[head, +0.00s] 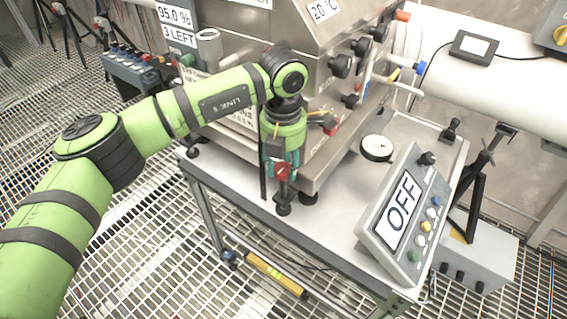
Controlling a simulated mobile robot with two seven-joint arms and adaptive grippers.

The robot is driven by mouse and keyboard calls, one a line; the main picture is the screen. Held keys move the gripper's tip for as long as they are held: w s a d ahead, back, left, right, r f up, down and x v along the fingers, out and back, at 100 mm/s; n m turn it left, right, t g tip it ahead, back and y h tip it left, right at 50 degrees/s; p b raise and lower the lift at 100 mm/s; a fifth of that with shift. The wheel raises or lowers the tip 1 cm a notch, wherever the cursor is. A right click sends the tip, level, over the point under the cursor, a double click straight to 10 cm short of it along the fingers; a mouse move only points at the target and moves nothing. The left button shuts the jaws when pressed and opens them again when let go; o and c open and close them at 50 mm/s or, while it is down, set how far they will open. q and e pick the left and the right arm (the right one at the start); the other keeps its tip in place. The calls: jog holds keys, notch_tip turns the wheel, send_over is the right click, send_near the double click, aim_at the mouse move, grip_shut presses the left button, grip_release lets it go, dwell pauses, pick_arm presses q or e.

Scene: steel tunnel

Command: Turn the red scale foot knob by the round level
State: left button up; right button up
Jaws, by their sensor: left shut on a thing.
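My left gripper (282,168) reaches down at the front corner of the steel machine, its fingers shut on a small red knob (282,172). The knob has a pale mark on its face and sits just above a dark foot on the tabletop. The fingers hide part of the knob and what it joins to. A round white dial with a dark rim (377,148) lies on the table to the right of the gripper; it may be the round level, but its face is too small to read. My right gripper is not in view.
The steel machine (325,50) with black knobs stands close behind the gripper. A tilted panel reading OFF (402,205) stands at the table's right front. The table (335,225) is bare between them. A yellow bar (275,273) lies low under the table, above the grating floor.

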pick_arm(q)
jog(key=o, duration=1.1)
jog(key=shift+s+f, duration=0.15)
jog(key=shift+o, duration=0.2)
jog(key=shift+a, duration=0.1)
jog(key=shift+r, duration=0.25)
notch_tip(320, 180, up, 7)
jog(key=shift+r, duration=0.1)
